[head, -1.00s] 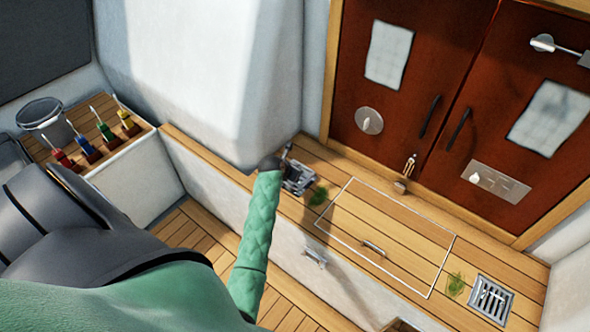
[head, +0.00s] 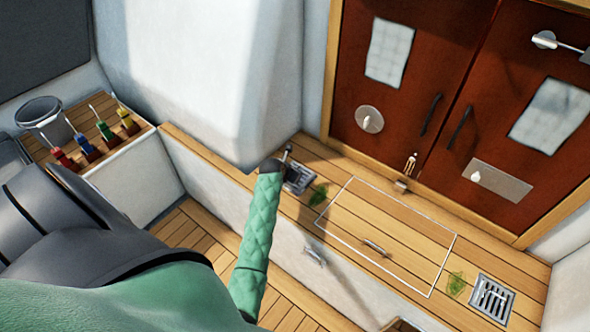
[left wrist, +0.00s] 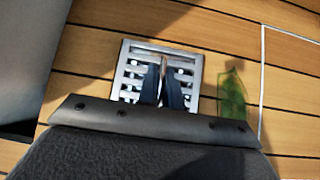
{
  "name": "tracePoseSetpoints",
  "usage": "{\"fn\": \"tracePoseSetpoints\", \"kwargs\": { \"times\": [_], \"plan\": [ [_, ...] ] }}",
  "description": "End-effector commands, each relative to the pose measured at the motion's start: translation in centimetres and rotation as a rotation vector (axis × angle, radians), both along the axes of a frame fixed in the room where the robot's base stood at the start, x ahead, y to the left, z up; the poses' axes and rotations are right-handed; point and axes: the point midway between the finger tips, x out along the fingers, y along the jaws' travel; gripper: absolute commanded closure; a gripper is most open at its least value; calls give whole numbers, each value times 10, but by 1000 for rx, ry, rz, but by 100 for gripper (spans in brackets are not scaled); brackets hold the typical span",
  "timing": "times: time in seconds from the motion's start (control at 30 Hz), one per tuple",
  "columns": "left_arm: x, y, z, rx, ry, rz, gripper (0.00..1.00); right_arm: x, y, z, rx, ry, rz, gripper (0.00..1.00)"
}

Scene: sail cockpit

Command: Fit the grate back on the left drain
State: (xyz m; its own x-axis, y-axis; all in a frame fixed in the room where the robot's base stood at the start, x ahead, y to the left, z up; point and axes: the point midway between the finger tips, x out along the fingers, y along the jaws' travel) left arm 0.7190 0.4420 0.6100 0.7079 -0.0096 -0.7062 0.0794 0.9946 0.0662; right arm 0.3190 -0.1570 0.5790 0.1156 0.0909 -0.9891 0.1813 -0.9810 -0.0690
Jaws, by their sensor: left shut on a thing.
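The metal grate (head: 300,182) is at the left drain, near the wall corner on the wooden ledge. In the left wrist view the grate (left wrist: 132,74) is a silver slotted square, roughly lined up with the drain. My left gripper (left wrist: 163,88) points down at its middle, with its two dark fingers close together on it. In the head view my left gripper (head: 284,160) is partly hidden by its own wrist. The drain opening is covered, and I cannot tell whether the grate is fully seated. My right gripper is not in view.
A green leaf-like scrap (head: 318,194) lies just right of the left drain. A white-outlined hatch (head: 385,228) with a handle lies beyond it. Another green scrap (head: 456,284) and a second grated drain (head: 492,298) are at the far right. The wall block (head: 215,80) stands close behind.

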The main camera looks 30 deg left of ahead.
Motion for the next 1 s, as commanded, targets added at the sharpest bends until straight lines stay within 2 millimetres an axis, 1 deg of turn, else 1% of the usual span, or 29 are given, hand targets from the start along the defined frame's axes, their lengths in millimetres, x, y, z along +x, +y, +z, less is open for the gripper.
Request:
{"fn": "tracePoseSetpoints", "kwargs": {
  "times": [0.03,0.1,0.37,0.47,0.57,1.0],
  "plan": [
    [0,0,-1,-1,-1,1,100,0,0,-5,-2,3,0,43],
    [0,0,-2,-1,0,1,100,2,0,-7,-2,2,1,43],
    [0,0,-3,-1,0,1,100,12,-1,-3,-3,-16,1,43],
    [0,0,-3,-1,0,1,100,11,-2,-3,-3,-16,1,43],
    [0,0,-3,-1,0,1,100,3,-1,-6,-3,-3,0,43],
    [0,0,-2,-1,0,0,100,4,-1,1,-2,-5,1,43]
  ]
}}
